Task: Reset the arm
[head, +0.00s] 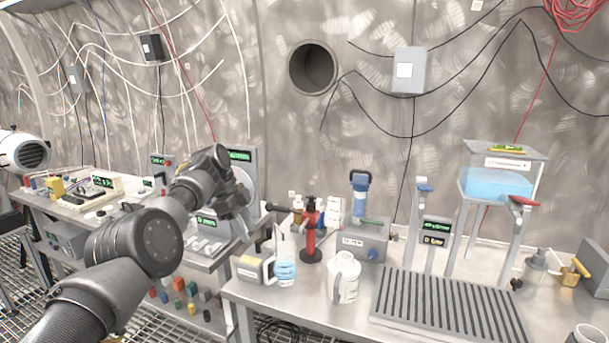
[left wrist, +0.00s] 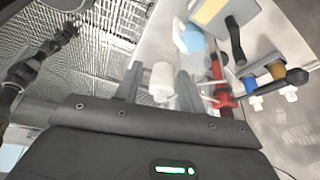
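My left arm comes in from the lower left in the head view, raised and bent. Its gripper (head: 240,218) hangs in the air before the grey machine with a round plate (head: 243,170), near the gap between the two benches. In the left wrist view, the two fingers of my left gripper (left wrist: 160,88) stand apart with a clear gap. A white jug (left wrist: 162,78) shows beyond the gap, not gripped; in the head view it stands on the right bench (head: 343,278). I see no right gripper in the head view.
The right bench holds a red stand (head: 312,235), a wash bottle (head: 285,265), a yellow-grey box (head: 250,268), a slatted rack (head: 447,305) and a blue-liquid tank (head: 497,185). Coloured blocks (head: 180,287) lie on the left bench's lower shelf. Grating floor (head: 70,310) shows at lower left.

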